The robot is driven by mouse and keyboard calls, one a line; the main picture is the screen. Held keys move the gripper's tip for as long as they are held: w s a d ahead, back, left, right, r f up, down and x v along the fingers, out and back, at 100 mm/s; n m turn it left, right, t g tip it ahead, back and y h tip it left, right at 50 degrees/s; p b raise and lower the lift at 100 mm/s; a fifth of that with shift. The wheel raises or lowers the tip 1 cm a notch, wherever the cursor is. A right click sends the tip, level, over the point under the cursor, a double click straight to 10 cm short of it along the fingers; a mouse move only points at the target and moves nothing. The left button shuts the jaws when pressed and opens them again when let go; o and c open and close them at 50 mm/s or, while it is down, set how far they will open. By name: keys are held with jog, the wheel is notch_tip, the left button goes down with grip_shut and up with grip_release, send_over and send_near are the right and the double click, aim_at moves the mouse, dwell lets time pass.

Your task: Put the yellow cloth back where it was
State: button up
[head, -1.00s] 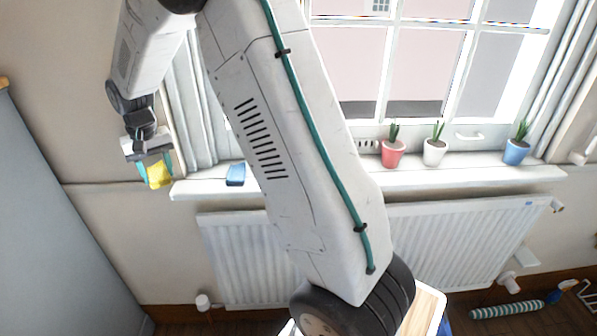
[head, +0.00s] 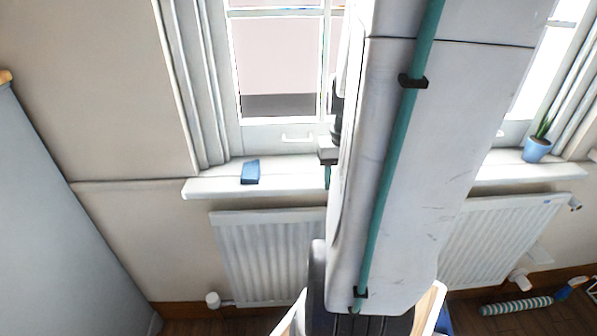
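My gripper (head: 327,172) shows only in part at the left edge of my arm, in front of the window sill (head: 212,186). One teal fingertip hangs below its grey body. The rest of the gripper is hidden behind my arm, so I cannot see whether it is open or shut. The yellow cloth is not visible now.
A blue block-like object (head: 250,172) lies on the sill's left part. A blue pot with a plant (head: 537,146) stands at its right end. A white radiator (head: 268,255) is below the sill. My arm covers the middle of the sill.

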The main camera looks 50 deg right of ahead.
send_over(302, 173)
jog(key=shift+s+f, duration=0.2)
jog(key=shift+f, duration=0.6)
jog(key=shift+w, duration=0.15)
jog(key=shift+f, duration=1.75)
jog(key=shift+f, duration=0.15)
jog(key=o, duration=0.9)
jog(key=shift+o, duration=0.2)
